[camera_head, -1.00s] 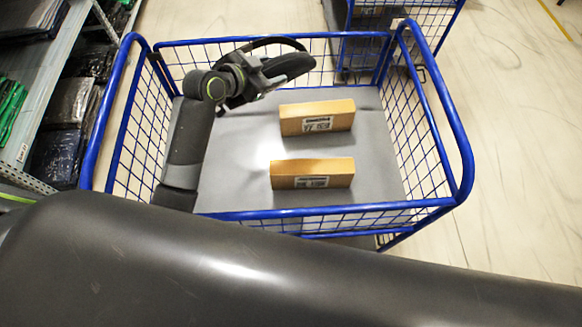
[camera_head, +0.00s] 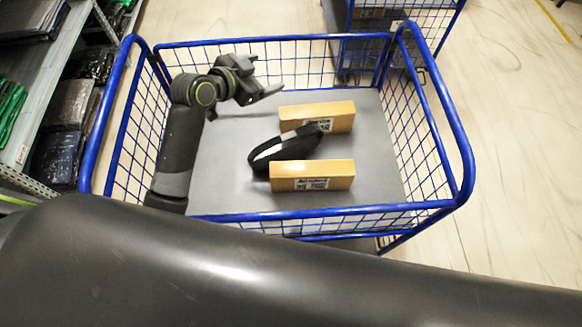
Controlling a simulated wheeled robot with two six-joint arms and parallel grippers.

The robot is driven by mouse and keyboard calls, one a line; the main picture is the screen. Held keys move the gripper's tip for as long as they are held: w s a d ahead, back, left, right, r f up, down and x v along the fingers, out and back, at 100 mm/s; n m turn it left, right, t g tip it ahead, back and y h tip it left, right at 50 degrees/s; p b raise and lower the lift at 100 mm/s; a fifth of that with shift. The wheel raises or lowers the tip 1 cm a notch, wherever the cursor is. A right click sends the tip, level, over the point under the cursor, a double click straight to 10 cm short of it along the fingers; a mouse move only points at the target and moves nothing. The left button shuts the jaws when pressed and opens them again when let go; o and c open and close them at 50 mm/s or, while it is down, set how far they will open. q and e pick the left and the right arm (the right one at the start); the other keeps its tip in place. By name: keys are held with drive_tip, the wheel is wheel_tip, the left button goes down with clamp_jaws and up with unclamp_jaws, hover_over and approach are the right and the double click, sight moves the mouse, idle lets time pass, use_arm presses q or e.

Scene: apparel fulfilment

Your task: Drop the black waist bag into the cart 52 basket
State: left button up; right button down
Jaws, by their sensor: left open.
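The black waist bag (camera_head: 290,148) lies inside the blue wire cart basket (camera_head: 330,213), on its grey floor between two cardboard boxes. A pale strap or band shows on its left part. My left gripper (camera_head: 268,92) is open and empty, above the basket near its far side, up and to the left of the bag and apart from it. My right gripper does not show. No cart number is readable here.
One box (camera_head: 317,115) stands behind the bag and another box (camera_head: 312,176) in front of it. A second blue cart (camera_head: 375,40) stands beyond the basket. Shelves with packed garments (camera_head: 62,130) are at the left. Open floor lies to the right.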

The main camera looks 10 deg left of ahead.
use_arm(q)
drive_tip(key=b+v, duration=0.1)
drive_tip(key=v, duration=1.4)
drive_tip(key=shift+s+f, duration=0.1)
